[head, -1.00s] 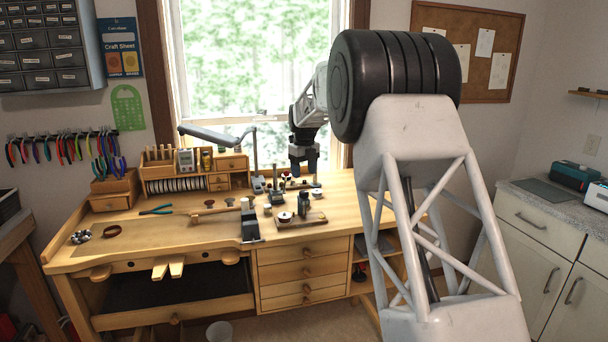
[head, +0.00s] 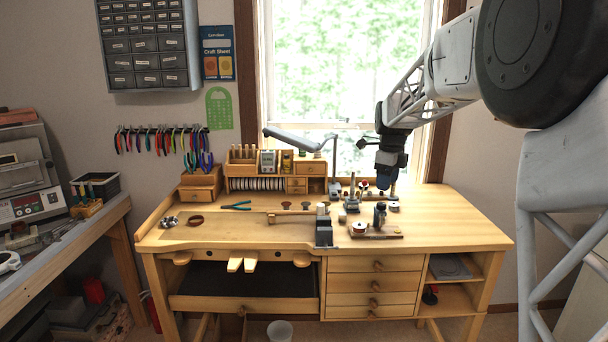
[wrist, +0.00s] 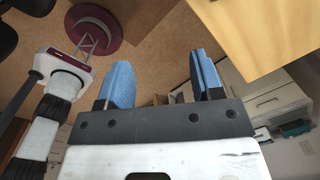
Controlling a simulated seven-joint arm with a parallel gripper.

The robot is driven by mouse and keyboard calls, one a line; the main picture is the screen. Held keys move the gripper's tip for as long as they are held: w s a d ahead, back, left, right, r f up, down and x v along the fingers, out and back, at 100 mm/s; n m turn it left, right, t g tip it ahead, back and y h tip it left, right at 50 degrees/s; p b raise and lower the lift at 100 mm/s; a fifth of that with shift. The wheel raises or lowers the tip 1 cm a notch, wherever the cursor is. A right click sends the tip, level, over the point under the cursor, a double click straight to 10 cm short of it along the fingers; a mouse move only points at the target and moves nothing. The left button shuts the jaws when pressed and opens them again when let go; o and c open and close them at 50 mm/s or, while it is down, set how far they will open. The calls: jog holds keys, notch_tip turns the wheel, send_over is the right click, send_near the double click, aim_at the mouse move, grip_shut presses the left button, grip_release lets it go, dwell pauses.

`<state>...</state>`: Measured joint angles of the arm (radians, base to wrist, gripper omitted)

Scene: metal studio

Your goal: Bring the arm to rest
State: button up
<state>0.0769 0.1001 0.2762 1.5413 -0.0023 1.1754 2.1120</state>
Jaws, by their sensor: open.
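My gripper (head: 388,184) shows at the end of my arm in the head view, pointing down in front of the back right part of the wooden workbench (head: 455,225). In the wrist view, the two blue fingers of my gripper (wrist: 163,82) stand well apart with nothing between them. The gripper is open and empty. Brown floor shows beyond the fingers, and a pale wooden surface fills the upper right corner. I cannot tell the exact height of the gripper above the bench.
Small tools and a wooden block with a vise-like piece (head: 378,220) stand on the bench below the gripper. A desk lamp (head: 300,139) stands to its left, by a wooden organizer (head: 268,172). The bench's right end is clear. Cream cabinets (wrist: 277,100) show in the wrist view.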

jog(key=s+a+r+n+t, duration=0.15)
jog(key=s+n, duration=0.55)
jog(key=s, duration=0.8)
jog(key=s+a+n, duration=0.3)
jog(key=s+n, duration=0.4)
jog(key=s, duration=0.7)
jog(key=s+f+n, duration=0.4)
jog(key=s+n, duration=0.1)
jog(key=s, duration=0.6)
jog(key=s+a+f+n, duration=0.1)
jog(key=s+f+n, duration=0.4)
jog(key=s, duration=0.6)
jog(key=shift+s+a+n, duration=0.2)
jog(key=shift+s+n, duration=0.2)
